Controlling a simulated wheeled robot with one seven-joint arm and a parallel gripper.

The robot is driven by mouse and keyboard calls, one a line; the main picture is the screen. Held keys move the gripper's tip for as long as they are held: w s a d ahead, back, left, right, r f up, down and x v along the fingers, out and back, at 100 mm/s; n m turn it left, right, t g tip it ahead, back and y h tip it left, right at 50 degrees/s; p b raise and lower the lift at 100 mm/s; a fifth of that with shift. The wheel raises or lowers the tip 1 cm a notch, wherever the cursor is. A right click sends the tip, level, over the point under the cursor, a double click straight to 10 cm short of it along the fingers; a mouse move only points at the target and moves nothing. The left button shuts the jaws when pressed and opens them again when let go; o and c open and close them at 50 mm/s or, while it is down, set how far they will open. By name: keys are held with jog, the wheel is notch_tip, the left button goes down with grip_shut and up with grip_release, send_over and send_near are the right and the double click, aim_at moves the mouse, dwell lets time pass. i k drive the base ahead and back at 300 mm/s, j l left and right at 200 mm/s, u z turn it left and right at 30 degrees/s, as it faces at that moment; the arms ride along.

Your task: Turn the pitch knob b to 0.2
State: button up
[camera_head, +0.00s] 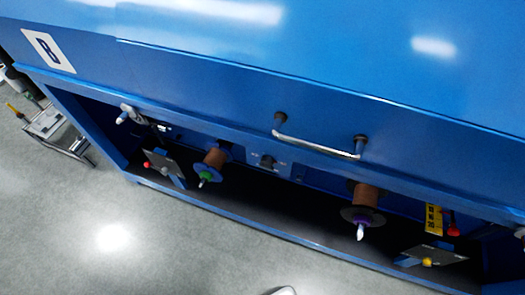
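A small dark knob (267,161) sits on a lighter blue panel (285,168) inside the long recess of the blue machine, below and left of the silver handle. It may be the pitch knob b. Its pointer, scale and any label are too small to read. My gripper is not clearly in view. A small pale rounded piece shows at the bottom edge of the picture, and I cannot tell what it is.
A blue cover with a silver handle (315,145) overhangs the recess. A spool with a green tip (214,160) and one with a purple rim (364,197) stick out on either side of the panel. A cart (58,130) stands far left. The grey floor in front is clear.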

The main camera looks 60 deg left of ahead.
aim_at(267, 162)
jog(key=u, duration=0.5)
jog(key=k+l+u, duration=0.1)
jog(key=u, duration=0.35)
jog(key=k+u, duration=0.1)
jog(key=u, duration=0.85)
jog(key=k+j+z, duration=0.1)
jog(key=j+z, duration=0.25)
jog(key=k+j+z, duration=0.1)
jog(key=j+z, duration=0.25)
jog(key=k+j+z, duration=0.15)
jog(key=j+z, duration=0.15)
